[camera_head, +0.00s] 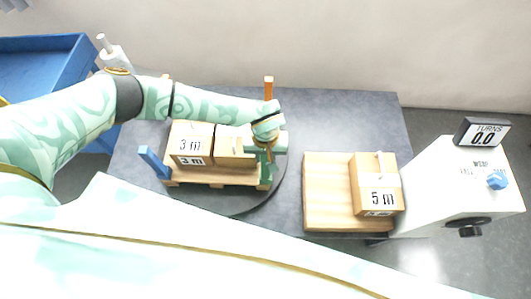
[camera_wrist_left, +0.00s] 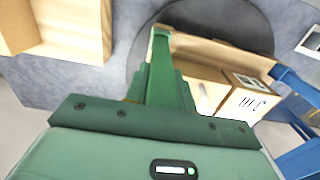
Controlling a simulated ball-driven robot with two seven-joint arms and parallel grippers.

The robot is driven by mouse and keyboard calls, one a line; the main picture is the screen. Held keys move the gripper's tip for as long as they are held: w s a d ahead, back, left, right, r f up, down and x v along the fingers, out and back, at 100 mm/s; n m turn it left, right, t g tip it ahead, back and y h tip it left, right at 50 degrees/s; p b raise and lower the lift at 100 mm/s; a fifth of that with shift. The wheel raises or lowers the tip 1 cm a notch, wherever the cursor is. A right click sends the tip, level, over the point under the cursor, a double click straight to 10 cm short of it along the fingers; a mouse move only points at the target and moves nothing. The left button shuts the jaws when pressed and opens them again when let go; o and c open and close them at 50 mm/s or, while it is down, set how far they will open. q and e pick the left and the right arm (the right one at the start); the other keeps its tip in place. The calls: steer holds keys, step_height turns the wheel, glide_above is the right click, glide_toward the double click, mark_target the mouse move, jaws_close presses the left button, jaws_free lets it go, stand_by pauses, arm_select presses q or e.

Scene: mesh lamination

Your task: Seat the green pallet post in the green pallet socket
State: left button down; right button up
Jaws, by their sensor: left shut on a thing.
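My left gripper (camera_head: 266,150) is over the front right corner of the wooden pallet (camera_head: 215,180), shut on the green post (camera_head: 265,172). The post points down at that corner. In the left wrist view, the green post (camera_wrist_left: 162,65) shows between the stepped green fingers, with the light wood of the pallet corner (camera_wrist_left: 160,32) at its far end. The green socket is hidden behind the post and gripper, so I cannot tell how deep the post sits. My right gripper is not in view.
The pallet stands on a dark round turntable (camera_head: 235,207) and carries cartons (camera_head: 190,142) marked 3 m. A blue post (camera_head: 153,162) and an orange post (camera_head: 268,88) rise at other corners. At right are a wooden board (camera_head: 328,190), a 5 m carton (camera_head: 378,180) and a white machine (camera_head: 455,185).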

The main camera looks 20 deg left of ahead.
arm_select(q)
steer(key=shift+f+b, duration=1.2)
steer(key=shift+f, duration=0.75)
steer(key=c, duration=1.1)
jaws_free()
step_height(320, 180, up, 15)
steer(key=p, duration=0.4)
steer(key=shift+r, duration=0.7)
